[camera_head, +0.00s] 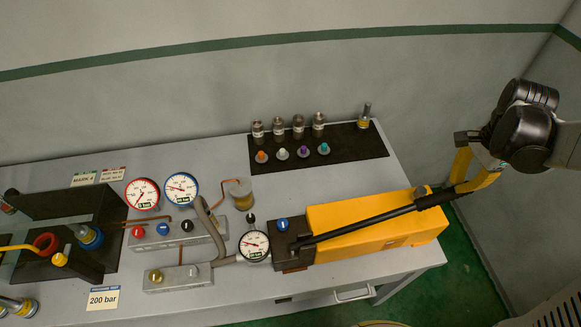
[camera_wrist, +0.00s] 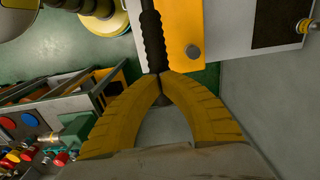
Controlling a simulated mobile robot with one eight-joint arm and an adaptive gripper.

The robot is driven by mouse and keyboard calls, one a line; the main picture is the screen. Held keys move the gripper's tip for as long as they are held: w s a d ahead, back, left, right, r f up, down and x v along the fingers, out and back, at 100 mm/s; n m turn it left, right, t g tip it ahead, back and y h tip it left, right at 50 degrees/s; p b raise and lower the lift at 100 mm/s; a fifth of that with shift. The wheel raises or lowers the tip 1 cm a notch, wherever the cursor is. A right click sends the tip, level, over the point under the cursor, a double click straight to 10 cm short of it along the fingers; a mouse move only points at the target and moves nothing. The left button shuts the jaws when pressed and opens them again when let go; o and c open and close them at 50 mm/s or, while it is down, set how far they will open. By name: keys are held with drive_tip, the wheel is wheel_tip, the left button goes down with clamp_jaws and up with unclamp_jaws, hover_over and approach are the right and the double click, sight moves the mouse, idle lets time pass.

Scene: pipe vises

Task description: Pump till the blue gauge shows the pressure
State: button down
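The yellow hand pump (camera_head: 372,236) lies at the table's right end. Its long black lever (camera_head: 362,222) slants low over the body, its ribbed grip reaching past the right end. My gripper (camera_head: 459,188) has its yellow fingers closed around the grip's end; the wrist view shows the fingertips (camera_wrist: 163,80) meeting at the black grip (camera_wrist: 153,40). The blue-rimmed gauge (camera_head: 181,188) stands on the manifold; its needle points to the upper left, but the value is too small to read. A card (camera_head: 103,298) at the front left reads "200 bar".
A red-rimmed gauge (camera_head: 142,194) stands beside the blue one, and a black-rimmed gauge (camera_head: 254,245) is near the pump. The manifold (camera_head: 178,232) carries red, blue and black knobs. A black mat (camera_head: 345,142) holds several fittings. A wall (camera_head: 500,200) is close on the right.

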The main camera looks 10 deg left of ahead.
drive_tip(key=shift+f, duration=0.1)
idle(0.3)
drive_tip(key=f+b, duration=0.1)
drive_tip(key=f, duration=0.1)
drive_tip(key=d+f+b, duration=0.1)
drive_tip(key=f+b, duration=0.3)
drive_tip(key=shift+w+d, duration=0.25)
drive_tip(key=shift+w, duration=0.05)
drive_tip(key=shift+b, duration=0.3)
